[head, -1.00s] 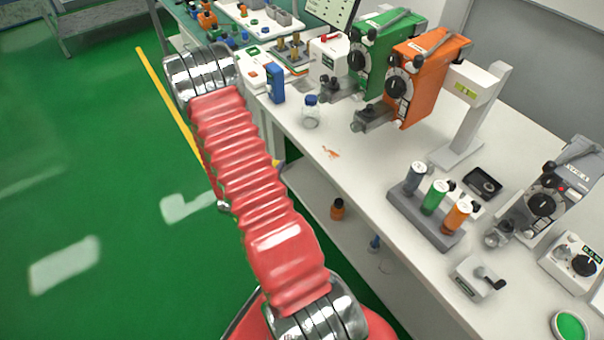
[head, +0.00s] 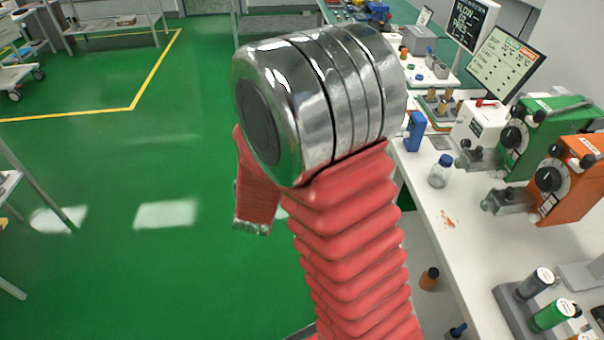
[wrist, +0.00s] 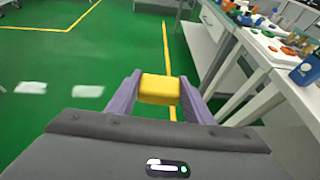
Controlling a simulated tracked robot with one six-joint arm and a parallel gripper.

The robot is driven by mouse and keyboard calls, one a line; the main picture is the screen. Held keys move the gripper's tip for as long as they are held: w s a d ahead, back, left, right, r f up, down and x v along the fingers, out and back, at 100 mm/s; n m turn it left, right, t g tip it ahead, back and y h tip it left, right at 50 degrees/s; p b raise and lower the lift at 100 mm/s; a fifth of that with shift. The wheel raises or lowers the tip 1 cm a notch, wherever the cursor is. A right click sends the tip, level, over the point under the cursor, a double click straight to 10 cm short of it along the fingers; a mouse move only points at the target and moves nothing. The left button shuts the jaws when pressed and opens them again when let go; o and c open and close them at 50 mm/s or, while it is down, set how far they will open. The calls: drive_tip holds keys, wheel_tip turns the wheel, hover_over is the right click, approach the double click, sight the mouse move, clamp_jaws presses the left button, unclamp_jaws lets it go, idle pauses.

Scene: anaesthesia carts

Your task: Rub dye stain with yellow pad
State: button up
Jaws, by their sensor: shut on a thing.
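My gripper (wrist: 159,90) is shut on the yellow pad (wrist: 159,88), which sits between its two purple-grey fingers in the wrist view. The pad is in the air over the green floor, left of the bench, and touches no surface that I can see. An orange dye stain (head: 448,220) shows as a small smear on the white bench top (head: 432,201) in the head view, in front of the orange vaporiser. The stain is not in the wrist view. In the head view my arm hides the gripper and pad.
A clear bottle with a blue cap (head: 440,171) stands just behind the stain. A blue block (head: 415,132) is further back. The green vaporiser (head: 545,135) and orange vaporiser (head: 572,180) stand to the right. Open floor lies left of the bench.

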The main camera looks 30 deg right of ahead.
drive_tip(key=a+r+n+y, duration=0.2)
drive_tip(key=a+r, duration=0.1)
drive_tip(key=a, duration=0.5)
drive_tip(key=shift+s+r+t, duration=0.35)
drive_tip(key=shift+r+t, duration=0.05)
drive_tip(key=shift+d, duration=0.1)
